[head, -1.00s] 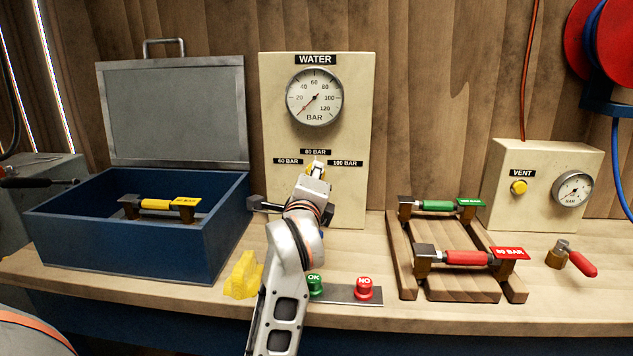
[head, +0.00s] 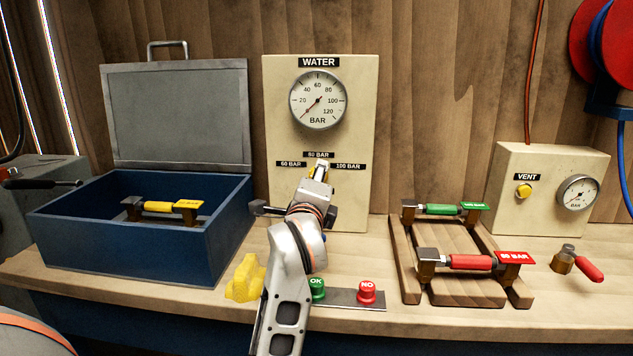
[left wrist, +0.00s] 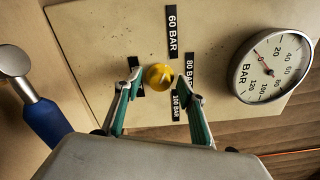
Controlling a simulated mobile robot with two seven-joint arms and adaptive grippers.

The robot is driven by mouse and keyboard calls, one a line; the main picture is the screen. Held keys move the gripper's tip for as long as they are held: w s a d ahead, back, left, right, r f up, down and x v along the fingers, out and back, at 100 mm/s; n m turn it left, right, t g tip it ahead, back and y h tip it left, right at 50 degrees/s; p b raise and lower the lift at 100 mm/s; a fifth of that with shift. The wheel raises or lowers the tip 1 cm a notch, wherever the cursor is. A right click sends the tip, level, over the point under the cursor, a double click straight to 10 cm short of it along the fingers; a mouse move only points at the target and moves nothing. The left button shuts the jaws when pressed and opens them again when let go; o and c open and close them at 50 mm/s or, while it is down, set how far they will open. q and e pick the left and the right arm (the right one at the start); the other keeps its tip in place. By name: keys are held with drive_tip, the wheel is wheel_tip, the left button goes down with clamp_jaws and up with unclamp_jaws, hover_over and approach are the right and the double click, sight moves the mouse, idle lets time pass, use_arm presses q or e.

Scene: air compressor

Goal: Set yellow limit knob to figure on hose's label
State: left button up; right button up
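The yellow limit knob (head: 319,168) is on the WATER panel (head: 355,200), below the 80 BAR label (head: 318,155) and between the 60 BAR and 100 BAR labels. My left gripper (head: 319,176) is at the knob. In the left wrist view, the fingers (left wrist: 160,88) stand open either side of the knob (left wrist: 158,76), with small gaps visible. The knob's pointing direction is unclear. Labelled pieces are yellow (head: 160,207) in the blue box, green (head: 443,210) and red (head: 470,262) on the wooden rack. The red label reads BAR, its figure blurred. My right gripper is out of view.
Green OK (head: 316,288) and red NO (head: 367,291) buttons are below the panel, beside a yellow object (head: 245,278). A blue-handled lever (left wrist: 45,120) is near the gripper. The water gauge (head: 318,100) needle is near zero. The VENT box (head: 550,215) stands at right.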

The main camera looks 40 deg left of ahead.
use_arm(q)
drive_tip(key=v, duration=0.7)
drive_tip(key=shift+s+d, duration=0.1)
drive_tip(key=shift+s, duration=0.15)
idle(0.4)
